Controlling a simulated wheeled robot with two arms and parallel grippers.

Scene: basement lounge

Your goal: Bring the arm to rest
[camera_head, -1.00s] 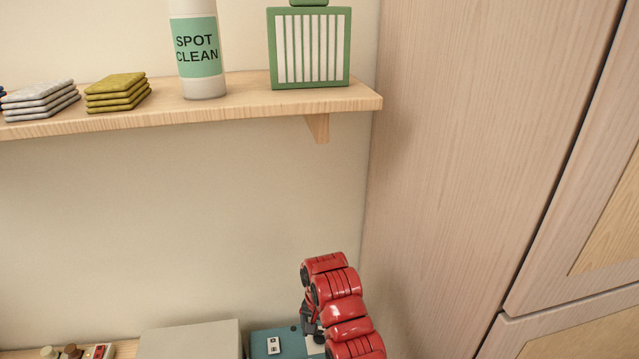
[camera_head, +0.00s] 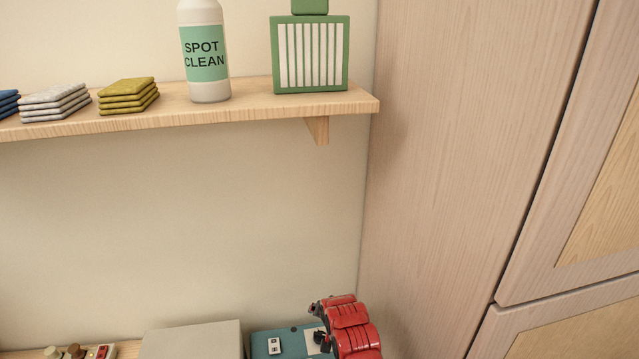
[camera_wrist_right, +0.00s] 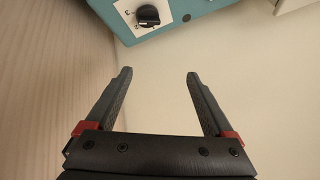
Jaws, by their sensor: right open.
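My red right arm (camera_head: 352,328) shows at the bottom of the head view, in front of a teal box. My right gripper (camera_wrist_right: 158,75) is open and empty in the right wrist view, its two dark fingers well apart. A teal panel with a black knob (camera_wrist_right: 148,16) is beyond the fingertips, apart from them. In the head view the right fingers are mostly hidden or too small to make out. My left gripper is not in view.
A wooden shelf (camera_head: 240,107) holds folded cloths (camera_head: 128,95), a "SPOT CLEAN" bottle (camera_head: 205,55) and a green striped box (camera_head: 310,55). Below are a grey box (camera_head: 192,341) and a teal box (camera_head: 262,343). A wooden cabinet (camera_head: 470,150) stands close on the right.

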